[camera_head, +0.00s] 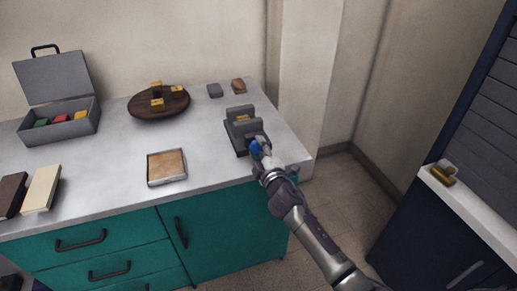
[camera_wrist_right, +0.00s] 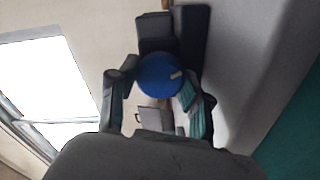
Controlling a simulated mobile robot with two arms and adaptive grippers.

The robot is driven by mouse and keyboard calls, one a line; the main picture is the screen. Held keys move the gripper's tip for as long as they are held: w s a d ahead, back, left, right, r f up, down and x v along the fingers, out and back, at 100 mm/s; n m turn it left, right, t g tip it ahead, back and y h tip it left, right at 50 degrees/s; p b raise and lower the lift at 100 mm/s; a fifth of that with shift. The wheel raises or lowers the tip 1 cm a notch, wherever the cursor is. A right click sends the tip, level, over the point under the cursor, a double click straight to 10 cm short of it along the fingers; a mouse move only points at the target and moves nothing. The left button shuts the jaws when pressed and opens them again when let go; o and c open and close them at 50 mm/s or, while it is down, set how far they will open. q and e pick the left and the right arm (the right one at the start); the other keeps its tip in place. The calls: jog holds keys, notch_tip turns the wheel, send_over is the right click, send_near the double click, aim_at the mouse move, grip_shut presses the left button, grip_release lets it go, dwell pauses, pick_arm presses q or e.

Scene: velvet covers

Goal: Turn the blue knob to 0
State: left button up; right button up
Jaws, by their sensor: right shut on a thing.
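The blue knob (camera_wrist_right: 160,76) is on the front of a dark grey device (camera_head: 236,134) near the right end of the counter. In the head view a little of the knob (camera_head: 255,148) shows beside my gripper. My right gripper (camera_wrist_right: 158,88) has its fingers on both sides of the knob and is shut on it. It also shows in the head view (camera_head: 261,150), at the front of the device. A small pale mark is on the knob's face, toward its right side in the wrist view. No scale or digits can be read. My left gripper is not in view.
The counter (camera_head: 215,160) also holds a framed tan tile (camera_head: 166,166), a round wooden tray (camera_head: 135,107) with yellow pieces, an open grey case (camera_head: 85,127) and two small blocks at the back. A white ledge (camera_head: 480,222) stands at the right.

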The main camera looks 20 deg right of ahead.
jog(key=n, duration=0.4)
jog(key=shift+n, duration=0.3)
jog(key=shift+f+n+p, duration=0.1)
jog(key=shift+n+p, duration=0.25)
jog(key=shift+n, duration=1.55)
jog(key=o, duration=1.2)
jog(key=shift+c, duration=0.2)
jog(key=s, duration=1.2)
jog(key=shift+d, duration=0.2)
